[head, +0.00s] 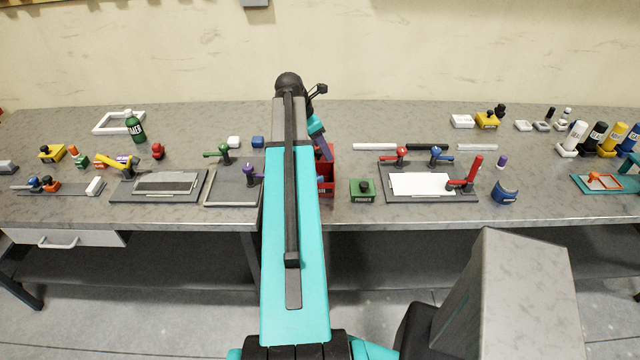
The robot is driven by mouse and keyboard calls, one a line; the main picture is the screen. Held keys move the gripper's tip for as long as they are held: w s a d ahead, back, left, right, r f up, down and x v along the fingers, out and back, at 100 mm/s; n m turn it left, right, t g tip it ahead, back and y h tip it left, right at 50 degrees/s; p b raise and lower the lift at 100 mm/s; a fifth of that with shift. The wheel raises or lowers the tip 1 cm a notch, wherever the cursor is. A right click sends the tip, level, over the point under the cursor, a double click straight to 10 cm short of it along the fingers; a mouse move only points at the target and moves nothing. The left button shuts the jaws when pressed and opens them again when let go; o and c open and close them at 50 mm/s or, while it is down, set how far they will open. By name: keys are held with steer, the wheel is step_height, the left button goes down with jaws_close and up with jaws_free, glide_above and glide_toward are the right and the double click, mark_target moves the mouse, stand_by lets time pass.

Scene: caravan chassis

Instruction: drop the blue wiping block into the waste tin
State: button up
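A small blue block (258,142), which looks like the wiping block, sits on the bench just left of my arm, beside a similar white block (234,142). A red box-like container (326,186) stands on the bench just right of my arm. It may be the waste tin, but its left part is hidden by my arm and its label cannot be read.
A green block with a black knob (362,190) stands right of the red container. A clamp plate with white sheet (424,184) lies farther right. Left are a dark plate (235,184), another clamp plate (160,187) and a green bottle (135,128). The bench's front edge is mostly clear.

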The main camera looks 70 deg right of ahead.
steer(key=b+v, duration=0.3)
steer(key=v, duration=0.7)
steer(key=shift+r, duration=0.2)
steer(key=shift+s+a, duration=0.1)
stand_by(0.8)
